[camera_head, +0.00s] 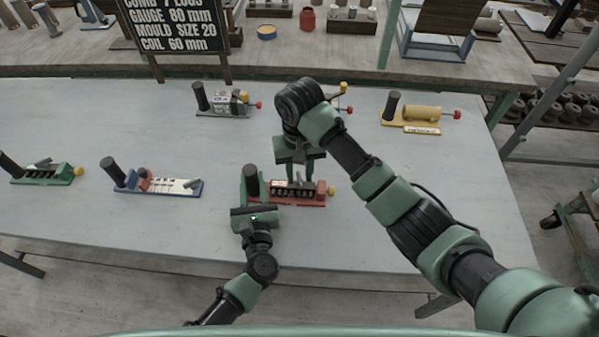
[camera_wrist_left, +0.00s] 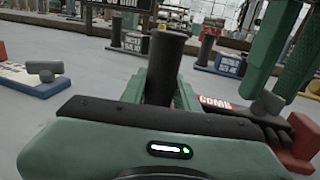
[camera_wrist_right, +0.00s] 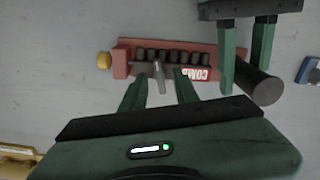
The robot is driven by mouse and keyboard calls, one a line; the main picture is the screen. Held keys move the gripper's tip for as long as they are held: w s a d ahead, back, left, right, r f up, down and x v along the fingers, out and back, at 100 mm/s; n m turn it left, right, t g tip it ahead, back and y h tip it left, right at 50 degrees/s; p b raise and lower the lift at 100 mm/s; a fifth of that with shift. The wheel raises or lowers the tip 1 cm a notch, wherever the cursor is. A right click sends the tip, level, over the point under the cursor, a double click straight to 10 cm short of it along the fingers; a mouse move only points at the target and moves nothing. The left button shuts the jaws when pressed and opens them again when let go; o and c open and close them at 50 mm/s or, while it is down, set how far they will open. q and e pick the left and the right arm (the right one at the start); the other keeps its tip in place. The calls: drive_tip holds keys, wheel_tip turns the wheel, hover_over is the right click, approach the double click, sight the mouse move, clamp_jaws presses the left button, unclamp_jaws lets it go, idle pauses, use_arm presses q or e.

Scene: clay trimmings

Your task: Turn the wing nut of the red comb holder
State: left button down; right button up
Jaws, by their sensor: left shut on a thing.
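The red comb holder (camera_head: 313,202) lies on the grey table, with a row of dark teeth and a yellow knob (camera_wrist_right: 104,60) at one end. A black upright post (camera_wrist_left: 164,62) stands at its other end. My left gripper (camera_head: 252,192) is shut on this post, its fingers on either side. The grey wing nut (camera_wrist_right: 158,76) sits on the holder's bar near the middle. My right gripper (camera_wrist_right: 160,88) is open above the holder, its fingertips apart on either side of the wing nut. In the head view the right fingers partly hide the nut.
A blue holder (camera_head: 160,191) and a green holder (camera_head: 42,174) stand to the left. A grey holder (camera_head: 222,107) and a yellow holder (camera_head: 412,122) stand farther back. A black sign (camera_head: 178,26) rises behind the table. The table's right side is clear.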

sight(299, 177)
wheel_tip(299, 177, up, 12)
idle(0.6)
use_arm(q)
drive_tip(key=c, duration=1)
unclamp_jaws()
